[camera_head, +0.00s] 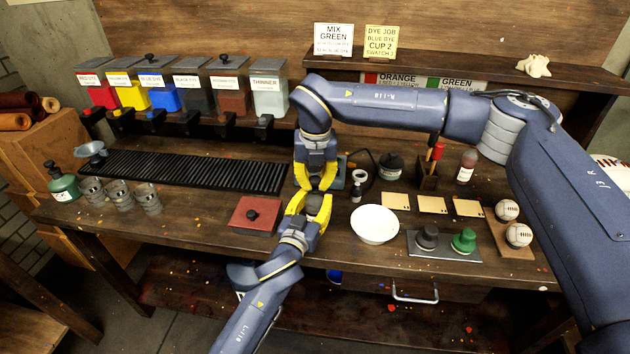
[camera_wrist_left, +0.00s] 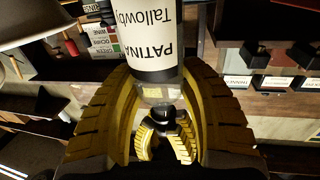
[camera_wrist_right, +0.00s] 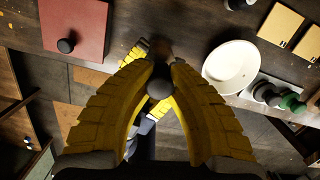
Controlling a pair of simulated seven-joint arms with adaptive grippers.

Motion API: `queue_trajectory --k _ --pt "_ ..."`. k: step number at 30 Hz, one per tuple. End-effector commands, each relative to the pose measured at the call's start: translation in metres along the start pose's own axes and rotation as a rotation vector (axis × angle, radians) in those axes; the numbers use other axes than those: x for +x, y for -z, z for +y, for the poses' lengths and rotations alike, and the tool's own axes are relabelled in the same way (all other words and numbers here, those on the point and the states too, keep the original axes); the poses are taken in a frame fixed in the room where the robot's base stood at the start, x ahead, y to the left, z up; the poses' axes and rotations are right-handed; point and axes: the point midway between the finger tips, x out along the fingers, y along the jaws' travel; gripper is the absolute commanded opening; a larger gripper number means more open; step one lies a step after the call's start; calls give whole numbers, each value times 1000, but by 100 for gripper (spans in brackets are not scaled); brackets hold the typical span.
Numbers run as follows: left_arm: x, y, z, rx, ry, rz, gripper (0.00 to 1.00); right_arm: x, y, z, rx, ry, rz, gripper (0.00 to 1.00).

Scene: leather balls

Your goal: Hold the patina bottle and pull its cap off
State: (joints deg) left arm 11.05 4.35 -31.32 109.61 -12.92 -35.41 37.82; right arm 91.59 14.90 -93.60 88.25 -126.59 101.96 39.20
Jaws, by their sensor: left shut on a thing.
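The patina bottle (camera_wrist_left: 155,88) shows in the left wrist view, upside down in that picture, with a white label and a clear shoulder. My left gripper (camera_head: 312,205) is shut on the bottle's body; in the head view the fingers and arm hide most of it. My right gripper (camera_head: 316,184) reaches down from above, just over the left one. In the right wrist view a dark rounded cap (camera_wrist_right: 160,82) lies between its fingers, close to both. Whether they grip the cap I cannot tell. The right fingers (camera_wrist_left: 164,140) also show around the cap end in the left wrist view.
A red lidded box (camera_head: 256,213) stands left of the grippers and a white bowl (camera_head: 375,225) to the right. A small dark bottle (camera_head: 356,190) stands close behind. A black slatted rack (camera_head: 185,171) lies at left. A grey plate (camera_head: 443,247) holds two knobbed pieces.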

Motion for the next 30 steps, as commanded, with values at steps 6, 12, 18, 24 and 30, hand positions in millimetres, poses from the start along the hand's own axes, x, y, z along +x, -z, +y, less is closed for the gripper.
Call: queue_trajectory --k 6,12,18,24,30 --pt "0 -1 0 0 0 -1 0 0 0 0 0 0 0 0" --pt "0 -1 0 0 0 -1 0 0 0 0 0 0 0 0" --pt "0 -1 0 0 0 -1 0 0 0 0 0 0 0 0" --pt "0 -1 0 0 0 -1 0 0 0 0 0 0 0 0" --pt "0 -1 0 0 0 -1 0 -1 0 0 0 0 -1 0"
